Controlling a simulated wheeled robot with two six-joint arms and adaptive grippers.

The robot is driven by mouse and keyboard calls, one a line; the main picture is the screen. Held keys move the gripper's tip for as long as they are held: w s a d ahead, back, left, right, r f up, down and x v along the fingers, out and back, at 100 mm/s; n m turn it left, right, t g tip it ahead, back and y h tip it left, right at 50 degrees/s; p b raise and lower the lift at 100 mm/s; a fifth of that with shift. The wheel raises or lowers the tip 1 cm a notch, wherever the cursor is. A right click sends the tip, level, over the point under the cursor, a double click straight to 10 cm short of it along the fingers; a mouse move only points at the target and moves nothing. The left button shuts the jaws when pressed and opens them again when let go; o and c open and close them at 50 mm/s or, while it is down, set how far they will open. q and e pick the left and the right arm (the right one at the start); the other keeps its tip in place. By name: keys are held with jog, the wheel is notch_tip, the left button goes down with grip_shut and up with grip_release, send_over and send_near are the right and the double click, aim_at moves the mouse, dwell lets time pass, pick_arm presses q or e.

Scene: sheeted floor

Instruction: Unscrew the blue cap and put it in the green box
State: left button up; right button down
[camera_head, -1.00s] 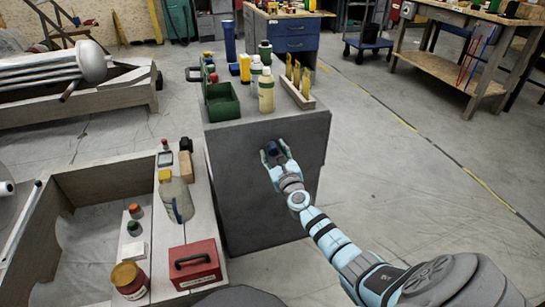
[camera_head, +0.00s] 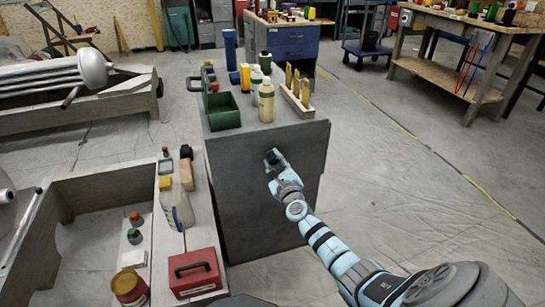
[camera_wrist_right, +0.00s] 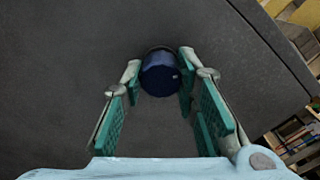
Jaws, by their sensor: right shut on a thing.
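The blue cap (camera_wrist_right: 160,76) is round and dark blue, against the dark upright face of the grey cabinet (camera_head: 262,195), with a dark ring at its far edge. I cannot tell whether it is still threaded on. My right gripper (camera_head: 274,160) is in front of that face, its fingertips shut on the cap from both sides. In the right wrist view its teal-padded fingers (camera_wrist_right: 158,82) flank the cap. The green box (camera_head: 224,120) is open-topped and stands on the cabinet's top at the left, above and left of the gripper. My left gripper is out of view.
A cream bottle (camera_head: 266,101) stands right of the box, beside a wooden rack (camera_head: 298,105) with yellow pieces. Other bottles stand behind. A red toolbox (camera_head: 195,273) and a clear jug (camera_head: 178,212) sit on the bench at lower left. The floor to the right is clear.

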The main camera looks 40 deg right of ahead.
aim_at(274, 161)
jog(key=n, duration=0.4)
jog(key=n+p, duration=0.1)
jog(key=n, duration=0.1)
jog(key=shift+r, duration=0.4)
jog(key=c, duration=2)
grip_release()
jog(key=shift+f+n, duration=0.25)
jog(key=shift+n, duration=0.25)
grip_shut()
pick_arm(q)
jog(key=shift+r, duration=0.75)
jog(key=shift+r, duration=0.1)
pick_arm(e)
jog(key=shift+s, duration=0.1)
